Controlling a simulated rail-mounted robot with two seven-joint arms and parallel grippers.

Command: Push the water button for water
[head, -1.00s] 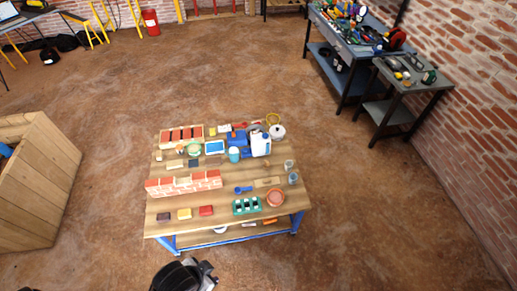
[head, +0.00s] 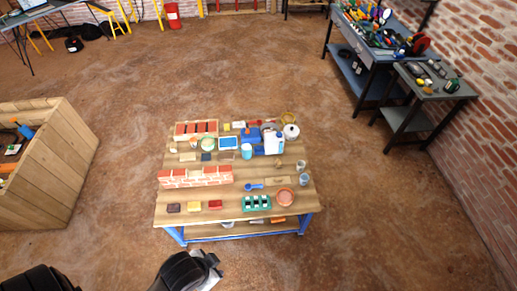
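A blue boxy device (head: 250,134) stands near the back right of the wooden work table (head: 200,220), beside a white container (head: 273,143). A light blue cup (head: 246,151) stands in front of the device. No water button can be made out at this size. Dark parts of my arms show at the bottom edge, short of the table. I see no gripper fingers.
A brick row (head: 195,177), a green tray (head: 256,203), a terracotta bowl (head: 285,195) and grey cups (head: 301,166) crowd the table. A wooden crate (head: 50,185) stands left. Grey benches (head: 428,80) stand right. Floor around the table is clear.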

